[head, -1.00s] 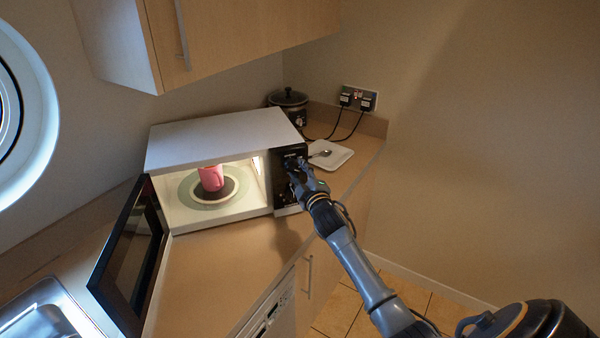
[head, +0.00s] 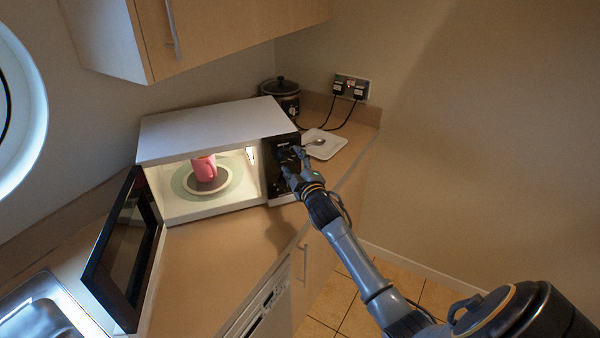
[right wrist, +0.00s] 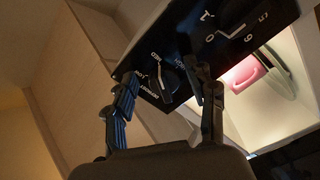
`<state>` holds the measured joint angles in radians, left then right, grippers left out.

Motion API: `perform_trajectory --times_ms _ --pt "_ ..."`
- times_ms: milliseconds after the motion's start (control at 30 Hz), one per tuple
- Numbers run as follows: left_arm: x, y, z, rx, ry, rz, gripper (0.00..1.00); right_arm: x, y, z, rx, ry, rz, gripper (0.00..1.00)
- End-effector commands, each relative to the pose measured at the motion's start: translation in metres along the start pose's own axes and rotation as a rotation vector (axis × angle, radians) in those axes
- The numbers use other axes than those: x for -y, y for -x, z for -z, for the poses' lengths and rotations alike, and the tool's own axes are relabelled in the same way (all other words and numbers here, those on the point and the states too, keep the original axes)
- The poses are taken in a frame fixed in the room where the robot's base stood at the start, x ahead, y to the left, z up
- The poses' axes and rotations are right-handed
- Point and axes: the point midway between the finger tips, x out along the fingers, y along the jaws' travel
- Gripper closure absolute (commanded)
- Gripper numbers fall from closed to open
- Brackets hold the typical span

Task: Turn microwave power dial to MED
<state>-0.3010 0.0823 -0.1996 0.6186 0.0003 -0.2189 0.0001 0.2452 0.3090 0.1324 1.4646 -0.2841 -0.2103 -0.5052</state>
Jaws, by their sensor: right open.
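The white microwave (head: 215,128) stands on the counter with its door (head: 125,245) swung open to the left. A pink mug (head: 204,168) is on its lit turntable. My right gripper (head: 289,166) is at the black control panel (head: 280,193). In the right wrist view the open right gripper (right wrist: 165,82) has one finger on each side of the lower, power dial (right wrist: 170,86); contact is unclear. A white line shows on that dial, near small labels; MED seems to be one. I cannot tell its exact setting. My left gripper is out of view.
The other dial (right wrist: 238,12), with numbers, lies just beyond the fingers. A white plate with a spoon (head: 325,145) and a dark cooker (head: 281,97) stand right of the microwave. A sink (head: 45,315) is at lower left. A wall cabinet (head: 210,35) hangs above.

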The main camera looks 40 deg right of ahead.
Motion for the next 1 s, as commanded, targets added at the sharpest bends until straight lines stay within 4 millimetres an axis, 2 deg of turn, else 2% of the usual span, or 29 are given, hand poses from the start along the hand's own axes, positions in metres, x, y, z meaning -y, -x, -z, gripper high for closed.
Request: perform_trajectory --times_ms 300,500,700,1000 --pt "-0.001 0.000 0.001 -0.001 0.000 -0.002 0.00 0.002 0.065 0.000 0.000 0.000 0.003 0.44" --pt "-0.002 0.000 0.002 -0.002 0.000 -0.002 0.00 0.001 0.098 0.000 0.001 -0.001 0.002 0.44" --pt "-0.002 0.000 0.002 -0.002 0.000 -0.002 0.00 0.000 0.111 0.000 0.001 0.000 0.001 0.44" --pt "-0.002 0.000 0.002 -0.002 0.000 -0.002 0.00 0.000 0.111 0.000 0.001 0.000 0.001 0.44"
